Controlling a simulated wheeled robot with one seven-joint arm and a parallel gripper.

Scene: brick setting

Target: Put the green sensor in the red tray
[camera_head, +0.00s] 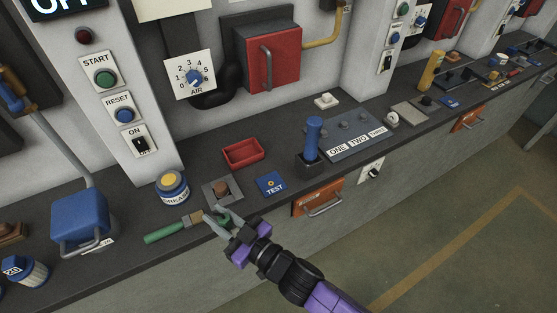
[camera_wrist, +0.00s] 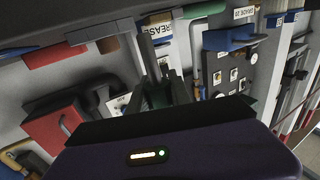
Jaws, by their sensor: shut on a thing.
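The red tray (camera_head: 243,152) is a shallow, empty box on the dark bench, near the wall. My gripper (camera_head: 224,218) is low over the front part of the bench, to the front left of the tray and apart from it. It is shut on a small green thing (camera_head: 227,223), likely the green sensor, mostly hidden by the fingers. In the wrist view my gripper's fingers (camera_wrist: 165,80) are close together, and the held thing is hard to make out.
A green-handled tool (camera_head: 165,232) lies left of my gripper. A grease pot (camera_head: 172,186), a grey plate with a brown knob (camera_head: 221,190), a blue TEST plate (camera_head: 271,184) and an upright blue lever (camera_head: 313,137) stand near the tray. An orange drawer (camera_head: 318,198) is in the bench front.

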